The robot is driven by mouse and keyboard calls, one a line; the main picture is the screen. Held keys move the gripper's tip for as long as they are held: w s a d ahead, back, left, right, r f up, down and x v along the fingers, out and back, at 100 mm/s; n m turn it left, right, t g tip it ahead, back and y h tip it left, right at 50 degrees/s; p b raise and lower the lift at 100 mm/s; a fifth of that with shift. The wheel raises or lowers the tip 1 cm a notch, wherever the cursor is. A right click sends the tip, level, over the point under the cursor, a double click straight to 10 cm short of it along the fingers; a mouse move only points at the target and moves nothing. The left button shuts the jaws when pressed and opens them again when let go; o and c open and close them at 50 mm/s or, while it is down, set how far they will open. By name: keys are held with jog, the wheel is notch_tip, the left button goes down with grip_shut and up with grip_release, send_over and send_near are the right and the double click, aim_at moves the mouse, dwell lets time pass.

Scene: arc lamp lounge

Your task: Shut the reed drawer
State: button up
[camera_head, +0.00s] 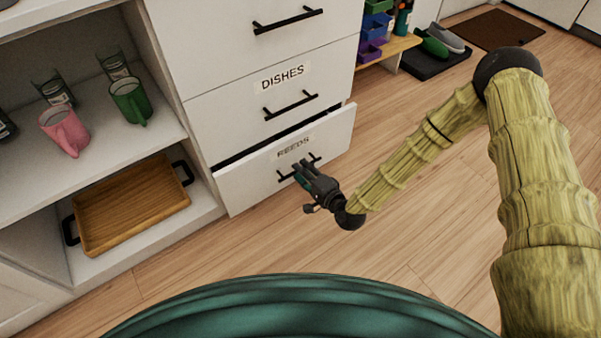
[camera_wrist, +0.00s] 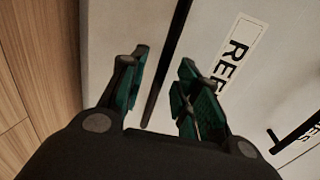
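The reed drawer (camera_head: 243,190) is the bottom white drawer, labelled REEDS. It stands slightly out from the cabinet, with a dark gap along its top edge. Its black bar handle (camera_head: 316,159) is partly hidden by my gripper (camera_head: 303,172), which is at the drawer front. In the wrist view my gripper (camera_wrist: 163,62) is open, its green-padded fingers apart. The drawer handle (camera_wrist: 168,62) runs between them in the picture, and I cannot tell whether it touches either finger. The drawer label (camera_wrist: 240,52) shows right of the fingers.
The dishes drawer (camera_head: 262,108) above is shut. An open shelf at left holds a pink mug (camera_head: 64,130), a green mug (camera_head: 130,101) and a wooden tray (camera_head: 135,203). Shoes (camera_head: 438,42) lie on a dark mat at the back. The wood floor (camera_head: 400,235) before the drawer is clear.

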jog(key=shift+x, duration=0.8)
grip_shut()
jog(key=shift+w, duration=0.1)
